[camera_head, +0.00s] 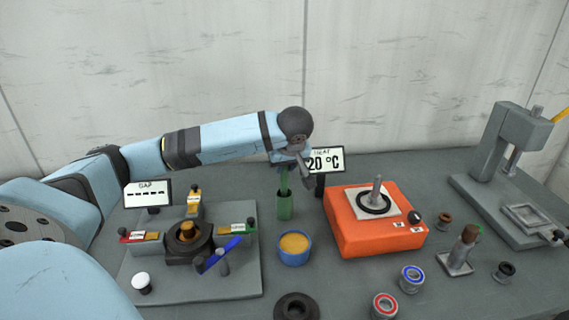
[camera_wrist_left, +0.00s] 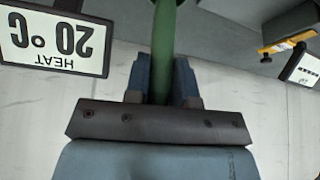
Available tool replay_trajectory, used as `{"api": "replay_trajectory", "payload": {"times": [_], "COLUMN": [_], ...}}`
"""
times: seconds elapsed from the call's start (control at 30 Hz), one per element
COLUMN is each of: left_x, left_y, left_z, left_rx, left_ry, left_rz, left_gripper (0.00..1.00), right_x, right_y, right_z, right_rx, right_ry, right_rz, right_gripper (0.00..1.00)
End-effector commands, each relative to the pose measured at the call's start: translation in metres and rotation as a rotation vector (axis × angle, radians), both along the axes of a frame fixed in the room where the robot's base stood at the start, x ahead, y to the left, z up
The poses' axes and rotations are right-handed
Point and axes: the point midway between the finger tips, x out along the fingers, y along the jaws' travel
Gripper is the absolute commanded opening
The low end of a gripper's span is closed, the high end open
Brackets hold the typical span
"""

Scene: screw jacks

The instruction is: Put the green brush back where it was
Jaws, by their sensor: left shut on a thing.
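The green brush (camera_head: 284,179) hangs upright below my left gripper (camera_head: 288,160), which is shut on its upper handle. The dark green cylindrical holder (camera_head: 285,208) stands on the table directly under it. The brush's lower part meets the holder's mouth in the head view; how deep it sits inside is hidden. In the left wrist view the green handle (camera_wrist_left: 164,45) runs between the blue fingers of the left gripper (camera_wrist_left: 163,75). My right gripper is in neither view.
A blue bowl (camera_head: 294,258) of orange-yellow content stands in front of the holder. The orange heater (camera_head: 372,240) and its 20 °C sign (camera_head: 325,160) are to the right. A grey jig plate (camera_head: 235,285) with a blue lever is to the left. A grey press (camera_head: 510,140) stands far right.

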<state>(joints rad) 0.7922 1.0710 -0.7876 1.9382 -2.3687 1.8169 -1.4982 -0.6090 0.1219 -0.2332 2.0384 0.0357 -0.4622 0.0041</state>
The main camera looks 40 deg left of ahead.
Motion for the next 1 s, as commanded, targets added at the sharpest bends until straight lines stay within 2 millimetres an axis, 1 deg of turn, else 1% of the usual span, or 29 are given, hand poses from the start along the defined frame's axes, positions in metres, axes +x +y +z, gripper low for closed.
{"api": "replay_trajectory", "payload": {"times": [0.03,0.07,0.1,0.13,0.37,0.53,0.67,0.8,0.93,1.0], "left_x": [0.0,0.0,0.0,0.0,0.0,-0.001,-0.006,-0.013,-0.02,-0.022], "left_y": [0.0,0.0,0.0,0.0,0.0,-0.003,-0.012,-0.026,-0.038,-0.041], "left_z": [-0.001,-0.001,-0.001,-0.001,-0.001,0.009,0.03,0.059,0.085,0.096], "left_rx": [0.0,0.0,0.0,0.0,0.0,0.0,0.0,0.0,0.0,0.002], "left_ry": [0.0,0.0,0.0,0.0,0.0,-0.002,-0.004,-0.005,-0.004,-0.003], "left_rz": [0.0,0.0,0.0,0.0,0.0,-0.001,-0.003,-0.002,-0.003,-0.002], "left_gripper": [0.28,0.34,0.44,0.49,0.49,0.49,0.49,0.49,0.49,0.49], "right_x": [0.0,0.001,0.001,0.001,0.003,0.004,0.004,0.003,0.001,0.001], "right_y": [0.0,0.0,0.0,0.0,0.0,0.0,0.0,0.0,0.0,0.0], "right_z": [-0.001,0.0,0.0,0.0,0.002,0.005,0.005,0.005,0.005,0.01], "right_rx": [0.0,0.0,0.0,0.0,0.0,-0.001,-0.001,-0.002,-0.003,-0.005], "right_ry": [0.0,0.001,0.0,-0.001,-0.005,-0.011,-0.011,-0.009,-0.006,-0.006], "right_rz": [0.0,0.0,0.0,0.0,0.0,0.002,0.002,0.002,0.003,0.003], "right_gripper": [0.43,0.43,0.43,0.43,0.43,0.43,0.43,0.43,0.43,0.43]}}
